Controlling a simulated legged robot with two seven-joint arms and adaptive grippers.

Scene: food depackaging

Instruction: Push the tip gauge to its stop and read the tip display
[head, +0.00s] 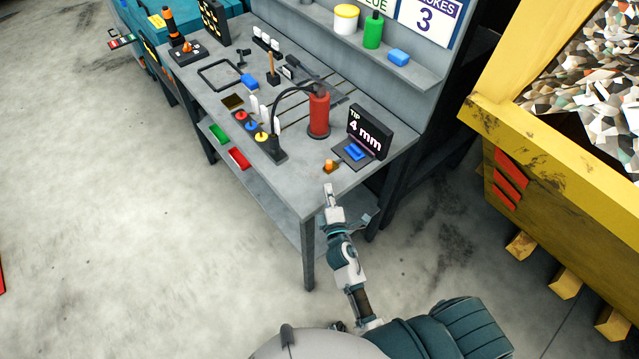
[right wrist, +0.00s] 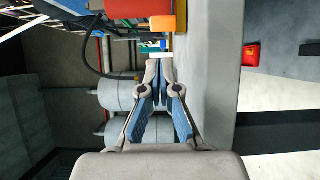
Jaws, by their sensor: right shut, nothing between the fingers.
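The tip display (head: 369,132) is a black panel at the near right end of the grey bench, reading "TIP 4 mm". A blue block (head: 356,152) sits on a dark base (head: 351,160) in front of it. A small orange piece (head: 330,167) stands near the bench's front edge; which of these is the tip gauge I cannot tell. My right gripper (head: 328,187) is shut and empty, just short of the orange piece. In the right wrist view its fingertips (right wrist: 160,66) are together, with an orange block (right wrist: 181,23) beyond them. My left gripper is not in view.
A yellow bin (head: 480,112) of scrap stands at the right.

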